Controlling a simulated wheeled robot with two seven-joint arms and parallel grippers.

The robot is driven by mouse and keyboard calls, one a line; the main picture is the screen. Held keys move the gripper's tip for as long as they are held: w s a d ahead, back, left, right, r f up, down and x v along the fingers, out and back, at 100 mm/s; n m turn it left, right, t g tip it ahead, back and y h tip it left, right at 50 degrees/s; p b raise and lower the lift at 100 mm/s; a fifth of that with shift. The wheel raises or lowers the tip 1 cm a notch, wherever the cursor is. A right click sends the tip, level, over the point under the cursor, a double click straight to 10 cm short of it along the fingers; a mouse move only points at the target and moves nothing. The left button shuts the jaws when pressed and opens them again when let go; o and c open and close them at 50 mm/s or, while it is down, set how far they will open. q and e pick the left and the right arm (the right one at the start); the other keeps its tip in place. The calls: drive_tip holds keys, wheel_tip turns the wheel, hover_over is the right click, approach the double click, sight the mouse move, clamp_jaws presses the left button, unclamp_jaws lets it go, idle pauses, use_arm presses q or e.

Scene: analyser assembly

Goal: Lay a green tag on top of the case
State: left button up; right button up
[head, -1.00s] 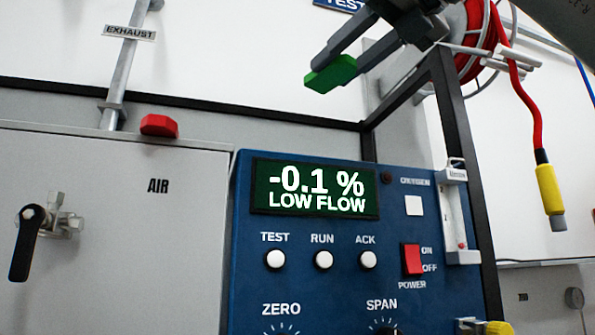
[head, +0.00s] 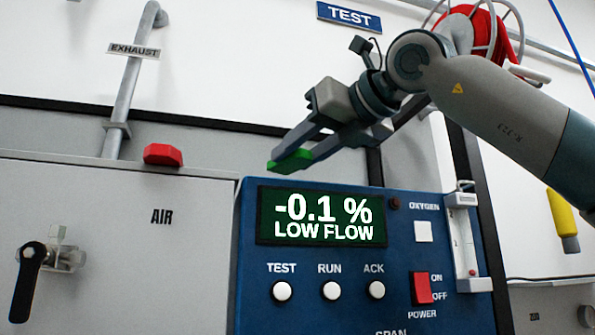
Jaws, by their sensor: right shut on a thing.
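The green tag (head: 291,160) is held between the fingertips of my right gripper (head: 303,154), which is shut on it. The gripper comes in from the upper right and points down and left. In the picture the tag is just above the top edge of the blue case (head: 408,262), near its left part. I cannot tell whether the tag touches the case top, which is not visible from this low angle. The case display reads -0.1 % LOW FLOW. My left gripper is not in view.
A grey AIR cabinet (head: 115,215) stands left of the case, with a red block (head: 163,155) on top and a black-handled valve (head: 28,280) in front. A dark frame post (head: 478,210) stands at the right. A red reel (head: 470,30) is behind my arm.

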drive_tip(key=shift+w+a+f, duration=0.1)
idle(0.3)
drive_tip(key=shift+f+p, duration=0.45)
drive_tip(key=shift+f, duration=1.6)
drive_tip(key=shift+f, duration=0.1)
drive_tip(key=o, duration=1)
drive_tip(key=shift+o, duration=0.2)
